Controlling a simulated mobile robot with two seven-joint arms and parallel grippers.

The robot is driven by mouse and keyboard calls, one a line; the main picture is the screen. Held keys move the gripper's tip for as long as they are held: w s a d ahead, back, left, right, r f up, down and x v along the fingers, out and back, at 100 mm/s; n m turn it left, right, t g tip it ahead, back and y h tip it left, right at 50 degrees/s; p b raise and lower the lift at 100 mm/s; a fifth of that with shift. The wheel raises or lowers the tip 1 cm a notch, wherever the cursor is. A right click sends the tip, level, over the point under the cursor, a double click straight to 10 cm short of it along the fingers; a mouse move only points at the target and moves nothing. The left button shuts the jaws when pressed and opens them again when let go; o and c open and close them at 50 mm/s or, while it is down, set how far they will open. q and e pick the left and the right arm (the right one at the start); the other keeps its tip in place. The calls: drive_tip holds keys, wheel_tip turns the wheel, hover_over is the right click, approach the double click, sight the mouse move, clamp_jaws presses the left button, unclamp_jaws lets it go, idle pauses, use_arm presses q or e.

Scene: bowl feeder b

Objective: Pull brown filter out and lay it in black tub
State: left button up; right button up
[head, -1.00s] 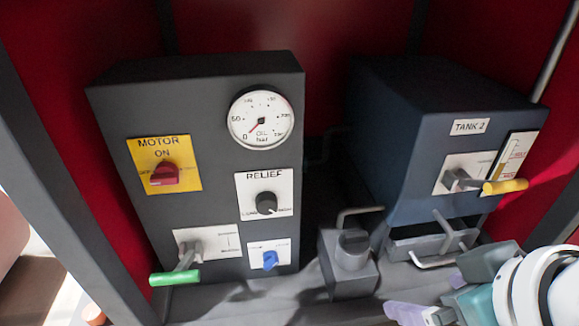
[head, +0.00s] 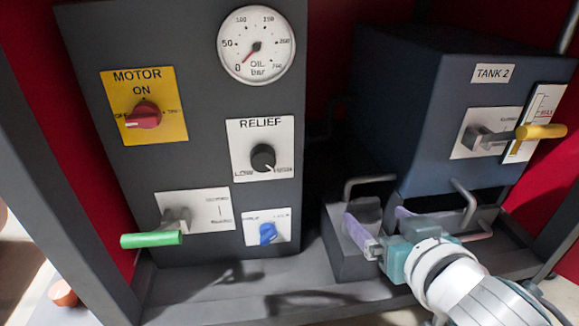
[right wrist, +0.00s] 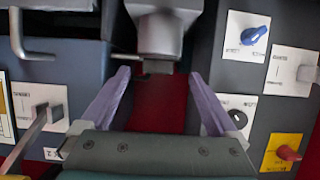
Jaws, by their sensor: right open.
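I cannot pick out a brown filter for certain in either view, and no black tub shows. My right gripper (head: 375,213) is open and empty, its two purple fingers spread over a grey block (head: 340,262) with a round top. The right arm partly hides this block in the head view. In the right wrist view, the grey block's round part (right wrist: 156,32) stands just ahead of the open fingers (right wrist: 158,74), roughly between them. I cannot tell whether they touch it. My left gripper is out of view.
A grey panel (head: 85,60) with a gauge, knobs and a green-handled lever (head: 150,240) stands left. The blue tank (head: 420,110) with a yellow-handled lever (head: 540,131) stands right. Bent metal bars (head: 465,203) are close to the gripper. A small orange-brown round thing (head: 62,293) is at lower left.

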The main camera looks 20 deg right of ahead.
sight(368, 205)
drive_tip(key=b+x, duration=0.2)
drive_tip(key=x, duration=0.2)
drive_tip(key=shift+d+b, duration=0.15)
drive_tip(key=shift+b, duration=0.15)
drive_tip(key=shift+w+d+r, duration=0.15)
drive_tip(key=shift+w, duration=0.3)
drive_tip(key=shift+s, duration=0.15)
drive_tip(key=c, duration=1.5)
